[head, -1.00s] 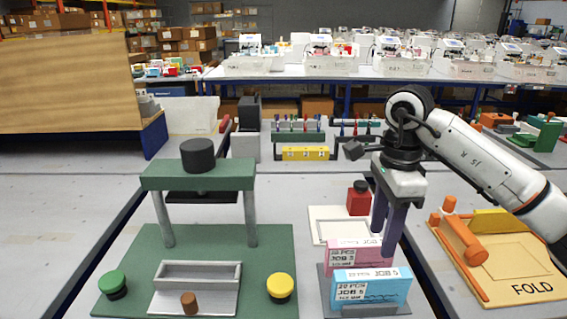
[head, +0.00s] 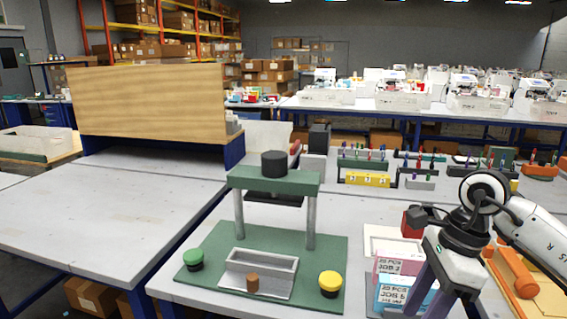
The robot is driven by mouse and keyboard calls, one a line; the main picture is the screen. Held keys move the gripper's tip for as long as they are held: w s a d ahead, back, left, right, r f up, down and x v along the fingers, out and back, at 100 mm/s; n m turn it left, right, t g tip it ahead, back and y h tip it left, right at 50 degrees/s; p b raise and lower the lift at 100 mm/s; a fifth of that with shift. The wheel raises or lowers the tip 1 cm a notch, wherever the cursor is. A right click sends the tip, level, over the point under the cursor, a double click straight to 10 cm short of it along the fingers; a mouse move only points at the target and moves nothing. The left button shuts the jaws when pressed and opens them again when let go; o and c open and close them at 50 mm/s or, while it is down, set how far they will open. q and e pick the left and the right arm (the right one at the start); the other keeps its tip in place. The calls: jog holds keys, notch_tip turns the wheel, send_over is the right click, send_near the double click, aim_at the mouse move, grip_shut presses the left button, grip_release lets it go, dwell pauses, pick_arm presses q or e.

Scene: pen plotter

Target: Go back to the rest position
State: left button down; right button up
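My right gripper (head: 432,290) shows at the lower right, pointing down, with its two purple fingers spread apart. It is in front of the pink box (head: 398,262) and the blue box (head: 394,292), both marked JOB 5, and partly covers them. My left gripper is not in view.
A green press (head: 275,180) stands on a green base with a green button (head: 193,259), a yellow button (head: 330,284) and a grey tray (head: 259,272). Pen racks (head: 366,180) stand behind. The table at left (head: 110,215) is clear.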

jog(key=s+a+m+g+y, duration=0.1)
jog(key=s+a+y, duration=0.15)
jog(key=a, duration=0.35)
jog(key=s+a+f+m+y, duration=0.1)
jog(key=s+a+y, duration=0.1)
jog(key=a+y, duration=0.35)
jog(key=s+a+m+g+y, duration=0.1)
jog(key=s+a+y, duration=0.1)
jog(key=a, duration=0.6)
jog(key=w+a+r+m+t+y, duration=0.2)
jog(key=a+r+m+t+y, duration=0.2)
jog(key=m+t+y, duration=0.65)
jog(key=w+d+f+m+t+h, duration=0.1)
jog(key=d+f+m+t+h, duration=0.3)
jog(key=d+f+m+h, duration=0.65)
jog(key=w+d+f+m+t+h, duration=0.15)
jog(key=f+m+t+h, duration=0.4)
jog(key=m, duration=1.05)
jog(key=s+d+f+m+g+h, duration=0.2)
jog(key=s+f+m+g, duration=0.2)
jog(key=s+f, duration=0.4)
jog(key=s+d+f+m+g+h, duration=0.3)
jog(key=s+f+m+g, duration=0.1)
jog(key=s+f, duration=0.4)
notch_tip(320, 180, down, 3)
jog(key=shift+s+d+r+m, duration=0.15)
jog(key=shift+s+m, duration=0.05)
jog(key=shift+m, duration=0.4)
